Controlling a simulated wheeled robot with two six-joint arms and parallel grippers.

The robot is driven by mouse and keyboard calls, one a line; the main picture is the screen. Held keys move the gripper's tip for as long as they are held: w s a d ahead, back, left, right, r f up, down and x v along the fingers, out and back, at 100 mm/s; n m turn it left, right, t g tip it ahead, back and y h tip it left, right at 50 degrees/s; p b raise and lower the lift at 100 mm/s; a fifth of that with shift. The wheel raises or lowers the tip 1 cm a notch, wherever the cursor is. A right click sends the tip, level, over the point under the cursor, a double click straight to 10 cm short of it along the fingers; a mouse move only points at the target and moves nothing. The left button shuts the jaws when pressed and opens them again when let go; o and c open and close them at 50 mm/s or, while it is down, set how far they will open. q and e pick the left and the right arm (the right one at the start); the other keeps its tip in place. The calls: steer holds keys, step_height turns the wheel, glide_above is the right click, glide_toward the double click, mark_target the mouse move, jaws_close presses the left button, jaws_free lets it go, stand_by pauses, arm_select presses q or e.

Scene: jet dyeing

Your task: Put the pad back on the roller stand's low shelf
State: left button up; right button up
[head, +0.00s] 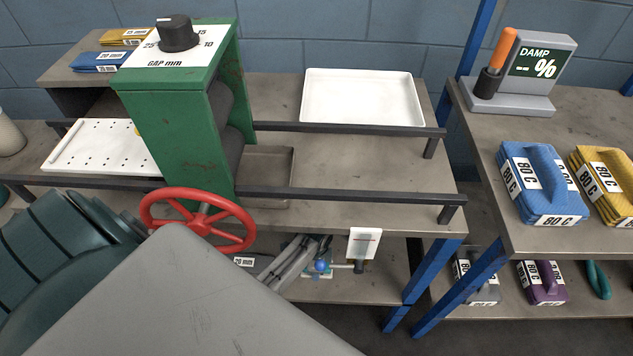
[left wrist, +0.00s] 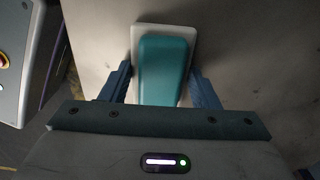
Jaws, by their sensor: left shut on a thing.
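The pad (left wrist: 163,68) has a teal block on a pale, whitish base. In the left wrist view it sits between the two blue fingers of my left gripper (left wrist: 161,78), which is shut on it. A grey-brown surface fills the view behind the pad; I cannot tell whether the pad touches it. My right gripper is not in view.
A red handwheel (head: 200,218) and green roller housing (head: 175,130) stand left of the low-shelf area. Blue legs (head: 425,270) bound the right side. A white tray (head: 360,97) is on top.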

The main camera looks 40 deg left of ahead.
arm_select(q)
steer(key=shift+f, duration=0.1)
steer(key=o, duration=1)
steer(key=shift+c, duration=0.2)
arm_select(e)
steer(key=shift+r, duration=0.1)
